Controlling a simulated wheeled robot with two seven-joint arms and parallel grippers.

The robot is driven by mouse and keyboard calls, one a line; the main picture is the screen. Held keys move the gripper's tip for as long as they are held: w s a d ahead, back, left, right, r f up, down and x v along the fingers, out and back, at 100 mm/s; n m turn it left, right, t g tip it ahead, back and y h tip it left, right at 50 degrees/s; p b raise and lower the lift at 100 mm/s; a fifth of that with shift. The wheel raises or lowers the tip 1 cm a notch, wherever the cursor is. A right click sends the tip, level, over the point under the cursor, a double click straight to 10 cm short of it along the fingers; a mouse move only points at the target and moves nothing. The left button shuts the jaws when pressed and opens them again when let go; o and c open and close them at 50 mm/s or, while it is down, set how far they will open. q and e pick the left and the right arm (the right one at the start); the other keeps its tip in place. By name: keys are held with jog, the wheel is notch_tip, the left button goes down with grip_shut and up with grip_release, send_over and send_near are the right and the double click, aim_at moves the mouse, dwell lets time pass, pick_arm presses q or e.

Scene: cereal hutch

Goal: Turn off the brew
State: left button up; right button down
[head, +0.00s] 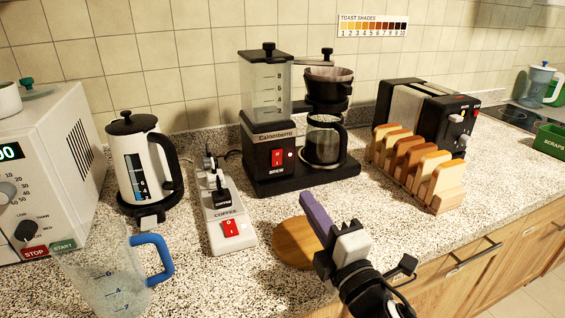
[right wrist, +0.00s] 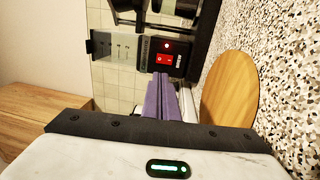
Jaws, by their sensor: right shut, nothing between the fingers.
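The coffee maker (head: 268,150) stands against the back wall, with a clear water tank (head: 268,88) on the left and a glass carafe (head: 322,140) on the right. Its red brew switch (head: 277,158) is on the black front, with a small light beside it. In the right wrist view the red switch (right wrist: 162,59) and a glowing red light (right wrist: 166,45) show beyond my fingertips. My right gripper (head: 306,198) has purple fingers, shut and empty, in front of the coffee maker and apart from the switch. The fingers also show in the right wrist view (right wrist: 158,84). My left gripper is out of view.
A power strip (head: 229,200) with a red switch labelled coffee lies left of the coffee maker. A white kettle (head: 140,165), clear jug (head: 105,285) and microwave (head: 50,160) are further left. A round wooden board (head: 292,246) lies near my gripper; a toast rack (head: 448,200) and toaster (head: 420,112) stand right.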

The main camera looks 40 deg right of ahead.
aim_at(278, 155)
jog(key=p+x, duration=0.2)
jog(key=x, duration=1.1)
jog(key=shift+r+p, duration=0.1)
jog(key=shift+p, duration=0.3)
jog(key=shift+w, duration=0.45)
